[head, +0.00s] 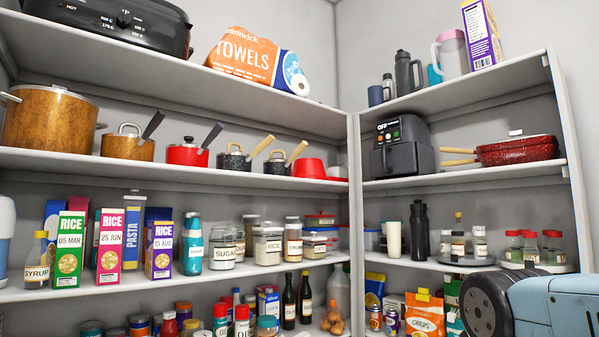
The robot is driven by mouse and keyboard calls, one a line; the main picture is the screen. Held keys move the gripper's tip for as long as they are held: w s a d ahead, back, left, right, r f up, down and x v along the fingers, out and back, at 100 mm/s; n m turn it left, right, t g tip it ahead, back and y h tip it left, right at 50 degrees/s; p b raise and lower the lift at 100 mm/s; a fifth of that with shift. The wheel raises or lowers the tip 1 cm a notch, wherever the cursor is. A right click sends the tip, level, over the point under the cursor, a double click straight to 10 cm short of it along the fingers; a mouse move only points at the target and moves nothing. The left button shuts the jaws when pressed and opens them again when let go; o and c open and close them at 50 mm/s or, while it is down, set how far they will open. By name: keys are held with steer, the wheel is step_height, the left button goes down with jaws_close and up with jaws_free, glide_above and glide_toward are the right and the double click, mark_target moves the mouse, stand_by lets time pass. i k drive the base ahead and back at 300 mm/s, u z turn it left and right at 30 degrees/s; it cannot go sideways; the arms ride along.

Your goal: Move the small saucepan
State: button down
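Several saucepans stand in a row on the upper middle shelf (170,168) of the left unit. From left to right they are a brown lidded saucepan (127,148) with a dark handle, a red one (187,155) with a dark handle, a black speckled one (233,161) with a pale wooden handle, and a smaller black one (277,167) with a similar handle. The smaller black one looks the smallest; I cannot tell which one the task means. A blue and dark grey part of my arm shows at the lower right, apart from the saucepans. My gripper is not in view.
A large brown pot (47,120) stands left of the saucepans and red bowls (307,168) to their right. An air fryer (402,150) and red pans (515,150) fill the right unit's shelf. Cartons, jars and bottles crowd the shelves below. A corner post (355,215) separates the units.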

mark_target(280, 167)
steer(key=i, duration=1.45)
steer(key=u, duration=0.05)
